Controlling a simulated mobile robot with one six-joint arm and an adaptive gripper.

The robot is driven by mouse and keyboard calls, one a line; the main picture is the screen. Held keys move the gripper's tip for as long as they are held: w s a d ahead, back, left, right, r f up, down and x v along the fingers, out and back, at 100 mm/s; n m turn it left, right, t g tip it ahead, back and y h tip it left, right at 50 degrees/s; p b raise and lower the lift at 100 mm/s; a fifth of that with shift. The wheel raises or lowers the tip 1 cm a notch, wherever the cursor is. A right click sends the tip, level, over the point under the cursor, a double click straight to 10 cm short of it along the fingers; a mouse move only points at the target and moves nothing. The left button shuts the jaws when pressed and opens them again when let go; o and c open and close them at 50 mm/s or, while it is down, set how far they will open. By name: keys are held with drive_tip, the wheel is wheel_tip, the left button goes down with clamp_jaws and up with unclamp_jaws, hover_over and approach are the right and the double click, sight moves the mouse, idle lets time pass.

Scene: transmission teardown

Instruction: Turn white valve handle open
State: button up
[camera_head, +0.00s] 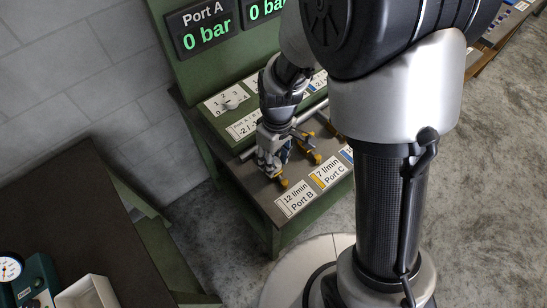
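My gripper (271,164) points down at the valve row on the green test bench, close to the Port B and Port C labels. Its fingers are small and dark here, and I cannot tell how far apart they are. Yellow valve parts (315,157) show beside it, and a blue part shows just behind the fingers. I cannot make out a white valve handle there; the gripper may hide it. A pale knob (230,104) sits on a numbered dial plate further back left, apart from the gripper.
The green bench panel carries a Port A display (205,26) reading 0 bar. A label (296,198) reads 12 l/min, Port B. A dark table (75,235) at the left holds a gauge (10,268) and a white tray (88,293). Bare floor lies at the right.

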sight(276, 160)
idle(0.4)
drive_tip(key=o, duration=1)
drive_tip(key=shift+o, duration=0.2)
wheel_tip(276, 160, up, 12)
drive_tip(key=shift+w+d, duration=0.35)
